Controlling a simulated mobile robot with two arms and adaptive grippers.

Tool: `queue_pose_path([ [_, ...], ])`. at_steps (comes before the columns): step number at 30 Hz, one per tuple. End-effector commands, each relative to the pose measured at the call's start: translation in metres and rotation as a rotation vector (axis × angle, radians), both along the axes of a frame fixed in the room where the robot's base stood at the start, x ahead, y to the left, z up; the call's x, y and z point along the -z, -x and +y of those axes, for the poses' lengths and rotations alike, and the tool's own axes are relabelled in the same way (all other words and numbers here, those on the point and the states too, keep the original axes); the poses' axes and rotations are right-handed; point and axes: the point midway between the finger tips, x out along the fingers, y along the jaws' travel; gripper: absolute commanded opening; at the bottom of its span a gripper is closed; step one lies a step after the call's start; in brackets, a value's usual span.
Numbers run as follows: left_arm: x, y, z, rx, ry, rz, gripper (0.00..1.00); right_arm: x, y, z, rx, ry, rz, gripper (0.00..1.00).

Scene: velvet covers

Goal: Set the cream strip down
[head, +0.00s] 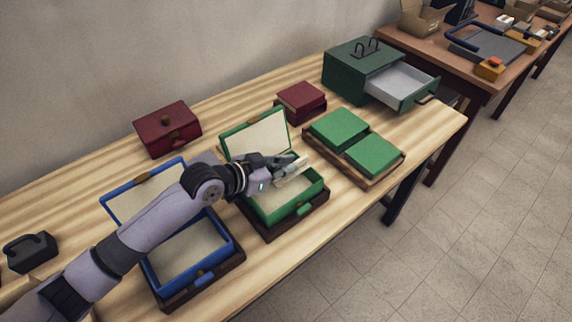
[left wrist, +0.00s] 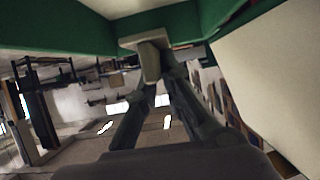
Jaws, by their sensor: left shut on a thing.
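My left gripper (head: 291,166) is over the open green box (head: 318,188) at the middle of the table. It is shut on the cream strip (head: 291,187), a small pale piece just above or inside the box; I cannot tell whether it touches the floor of the box. In the left wrist view the strip (left wrist: 149,58) sits between the fingertips (left wrist: 158,80), close to the green walls (left wrist: 85,32). The box's raised lid has a cream lining (head: 262,137), also large at the right of the left wrist view (left wrist: 280,75). My right gripper is not in view.
An open blue box (head: 229,240) stands left of the green one, partly behind my arm.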

Motion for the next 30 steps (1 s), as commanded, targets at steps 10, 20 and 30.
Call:
queue_pose_path([
  [10,0.002,0.000,0.000,0.000,0.000,0.000,0.24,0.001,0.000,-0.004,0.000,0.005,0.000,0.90],
  [20,0.001,0.000,0.000,0.000,0.000,0.000,0.28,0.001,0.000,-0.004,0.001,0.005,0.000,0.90],
  [30,-0.018,0.023,0.034,-0.001,-0.003,-0.003,0.28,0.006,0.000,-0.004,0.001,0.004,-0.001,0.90],
])
